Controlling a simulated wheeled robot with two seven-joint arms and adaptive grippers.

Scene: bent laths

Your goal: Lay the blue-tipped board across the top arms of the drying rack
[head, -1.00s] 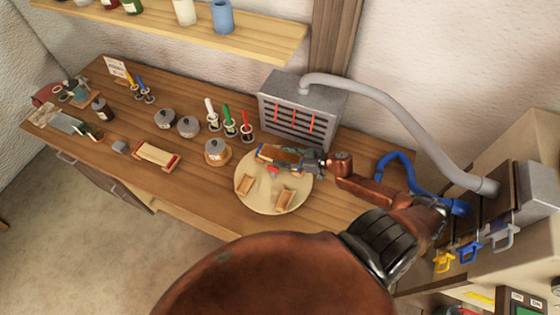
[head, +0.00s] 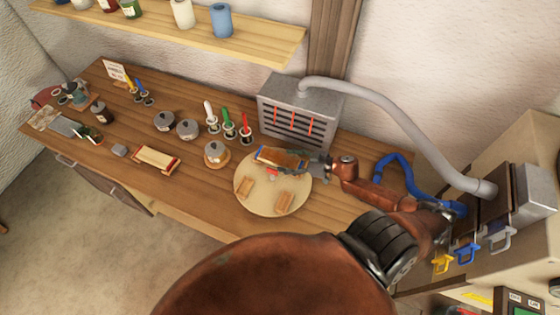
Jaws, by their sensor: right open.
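The blue-tipped board (head: 281,158) is a short brown lath with blue at its left end. It lies level over the back part of a round pale disc (head: 248,203). My right gripper (head: 308,166) is open at the board's right end, close to it; whether it touches is too small to tell. A small red part shows just below the board's front edge. What bears the board is hidden beneath it, and I cannot make out the rack's top arms. Two small wooden blocks (head: 285,199) sit on the disc's front part. My left gripper is not in view.
A grey slatted heater box (head: 300,88) with a hose stands close behind the disc. Several coloured-handled tools, lidded pots (head: 216,152) and a red-ended wooden tray (head: 157,157) stand to the left. Bare bench (head: 215,190) lies left of the disc.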

